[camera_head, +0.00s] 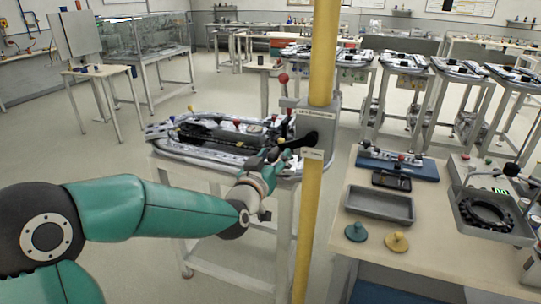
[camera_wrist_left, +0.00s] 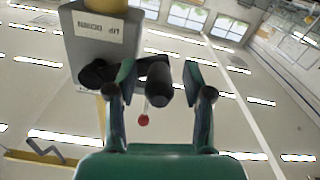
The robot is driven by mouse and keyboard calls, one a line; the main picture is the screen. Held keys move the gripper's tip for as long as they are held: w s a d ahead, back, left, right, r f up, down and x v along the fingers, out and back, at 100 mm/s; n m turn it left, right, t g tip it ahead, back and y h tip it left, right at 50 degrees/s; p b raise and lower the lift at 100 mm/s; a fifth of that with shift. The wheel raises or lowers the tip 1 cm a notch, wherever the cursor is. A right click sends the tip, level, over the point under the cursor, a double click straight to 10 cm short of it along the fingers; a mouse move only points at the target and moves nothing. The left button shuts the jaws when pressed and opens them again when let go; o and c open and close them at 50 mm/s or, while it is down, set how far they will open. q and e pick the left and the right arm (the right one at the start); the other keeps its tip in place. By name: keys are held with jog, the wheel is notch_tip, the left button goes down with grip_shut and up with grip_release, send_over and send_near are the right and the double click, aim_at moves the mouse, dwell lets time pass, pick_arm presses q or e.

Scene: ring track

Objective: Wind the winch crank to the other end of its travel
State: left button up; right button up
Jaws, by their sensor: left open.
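The winch is a grey box (camera_head: 318,122) on a yellow post, with a black crank (camera_head: 300,140) on its near face. In the left wrist view the winch box (camera_wrist_left: 100,38) carries a label that appears upside down. The crank's dark grip (camera_wrist_left: 158,82) points toward the wrist camera. My left gripper (camera_head: 277,157) is at the crank; in the left wrist view its fingers (camera_wrist_left: 160,85) are open, one on each side of the grip. I cannot tell whether a finger touches it. A red knob (camera_head: 283,78) on a thin stem stands beside the box. My right gripper is not visible.
The yellow post (camera_head: 323,50) rises close beside my left gripper. A ring-track table (camera_head: 195,150) stands behind the left arm. At right, a bench (camera_head: 440,250) holds a grey tray (camera_head: 380,205), two knobbed discs and a black ring. Open floor lies at left.

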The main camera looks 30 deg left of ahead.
pick_arm(q)
jog(key=shift+c, duration=0.3)
grip_shut()
jog(key=shift+a, duration=0.3)
jog(key=shift+d, duration=0.25)
jog(key=shift+r, duration=0.2)
jog(key=shift+r+m, duration=0.15)
jog(key=shift+m, duration=0.25)
